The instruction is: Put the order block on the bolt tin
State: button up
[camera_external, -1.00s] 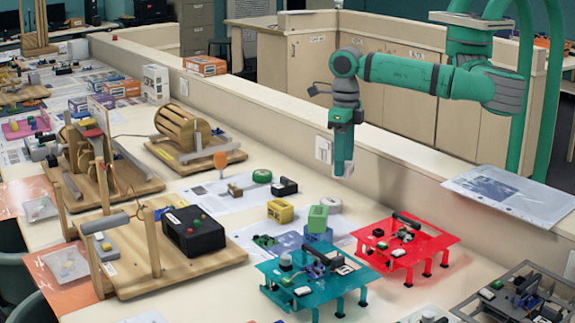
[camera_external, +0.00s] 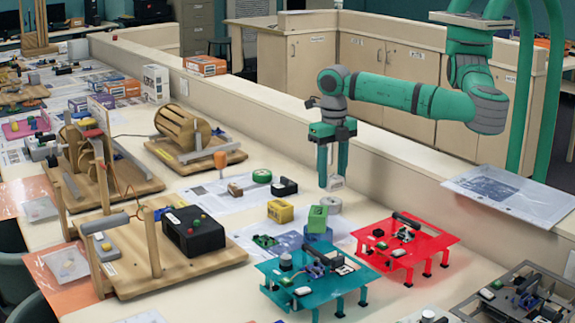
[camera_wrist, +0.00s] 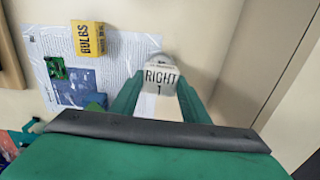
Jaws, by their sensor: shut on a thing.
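My gripper (camera_external: 332,180) is shut on a pale block (camera_external: 337,184), held up over the table near the low wall. A small round grey-white thing (camera_external: 329,204) lies on the table just below the block in the external view. It may be the bolt tin, but no label on it is readable. A blue piece (camera_external: 319,236) with a tilted green block (camera_external: 317,218) on it stands close in front.
A yellow bulbs box (camera_external: 280,211) stands left of the gripper. A teal board stand (camera_external: 310,275) and a red one (camera_external: 405,245) are nearer the camera. The low wall (camera_external: 385,160) runs close behind. A wooden rig with a black box (camera_external: 193,231) is at left.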

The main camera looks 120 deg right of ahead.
aim_at(332, 177)
jog(key=shift+f, duration=1.6)
jog(key=shift+f, duration=0.1)
jog(key=o, duration=1.1)
jog(key=shift+c, duration=0.2)
notch_tip(332, 177, up, 12)
jog(key=shift+r, duration=0.1)
